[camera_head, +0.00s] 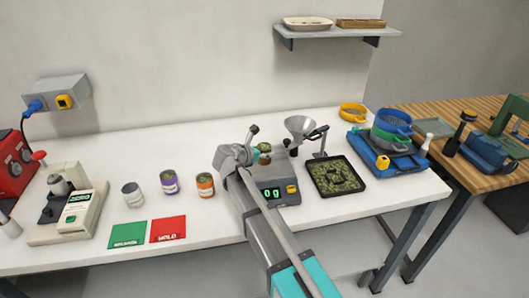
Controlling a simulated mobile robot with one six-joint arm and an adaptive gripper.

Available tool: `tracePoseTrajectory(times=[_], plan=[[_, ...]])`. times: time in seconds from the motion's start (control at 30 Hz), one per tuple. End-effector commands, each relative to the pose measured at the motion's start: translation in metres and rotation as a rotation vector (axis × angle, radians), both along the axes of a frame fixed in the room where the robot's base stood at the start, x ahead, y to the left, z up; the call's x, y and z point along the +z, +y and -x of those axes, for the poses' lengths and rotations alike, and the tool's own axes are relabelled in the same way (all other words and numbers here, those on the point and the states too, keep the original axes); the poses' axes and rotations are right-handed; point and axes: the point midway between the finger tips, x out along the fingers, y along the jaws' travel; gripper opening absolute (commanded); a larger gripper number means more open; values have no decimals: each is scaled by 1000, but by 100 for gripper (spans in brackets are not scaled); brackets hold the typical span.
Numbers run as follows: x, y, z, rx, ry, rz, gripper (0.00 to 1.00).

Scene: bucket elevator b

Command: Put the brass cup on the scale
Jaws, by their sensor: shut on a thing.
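The scale (284,200) is a grey unit with a dark display that reads 0 g in green and a yellow button. It stands near the middle of the white table. My gripper (260,151) is at the scale's back part, mostly hidden behind my own wrist. It is shut on the small brass cup (265,148), which shows just right of my wrist. The cup looks upright, with something greenish at it. It appears over the back of the scale; contact is too small to tell.
Several cans, including an orange one (205,185), stand left of my arm. Green (128,234) and red (168,229) mats lie at the front.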

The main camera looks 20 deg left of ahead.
Motion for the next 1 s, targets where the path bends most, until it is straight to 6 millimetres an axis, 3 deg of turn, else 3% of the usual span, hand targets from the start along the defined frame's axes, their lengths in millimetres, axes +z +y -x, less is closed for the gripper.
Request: tracePoseTrajectory(times=[0.03, 0.07, 0.2, 0.8, 1.0], plan=[[-2, 0, 0, 0, -1, 0, 9], [-1, 0, 0, 0, 0, 0, 76], [-1, 0, 0, 0, 0, 0, 100], [3, 0, 0, 0, 0, 0, 100], [11, 7, 16, 3, 0, -1, 100]])
